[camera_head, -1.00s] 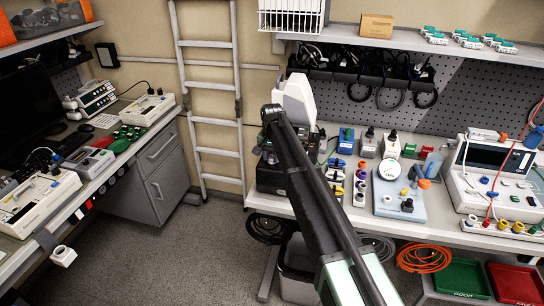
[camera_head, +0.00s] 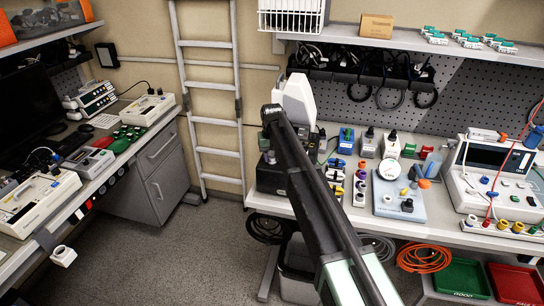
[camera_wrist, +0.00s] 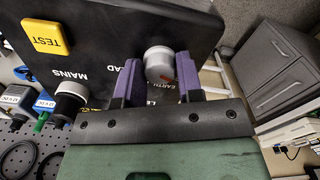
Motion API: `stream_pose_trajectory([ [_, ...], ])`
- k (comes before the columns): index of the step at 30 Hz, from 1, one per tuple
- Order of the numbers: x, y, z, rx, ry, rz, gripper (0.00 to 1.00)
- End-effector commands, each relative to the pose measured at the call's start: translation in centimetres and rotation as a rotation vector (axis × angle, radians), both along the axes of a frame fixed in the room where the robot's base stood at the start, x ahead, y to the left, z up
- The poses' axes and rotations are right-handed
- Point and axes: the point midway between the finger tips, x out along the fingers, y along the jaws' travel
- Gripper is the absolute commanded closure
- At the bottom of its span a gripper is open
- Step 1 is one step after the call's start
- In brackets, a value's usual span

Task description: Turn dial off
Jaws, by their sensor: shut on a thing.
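The fingers hide part of the lettering. In the head view a black box (camera_head: 270,180) stands on the bench behind my arm, which hides my gripper there.
A yellow TEST button (camera_wrist: 46,37) and a black-and-white plug-like part (camera_wrist: 70,100) sit on the panel's left in the wrist view. In the head view, small coloured devices (camera_head: 347,140) and a light-blue board (camera_head: 398,200) stand close to the right. A ladder (camera_head: 212,120) stands left.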

Motion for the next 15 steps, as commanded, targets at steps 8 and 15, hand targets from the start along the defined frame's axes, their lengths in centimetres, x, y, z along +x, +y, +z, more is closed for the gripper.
stream_pose_trajectory([
  [8, -0.02, 0.0, -0.01, 0.0, 0.0, 0.0, 0.65],
  [15, -0.01, 0.0, -0.01, 0.0, 0.0, 0.0, 0.41],
])
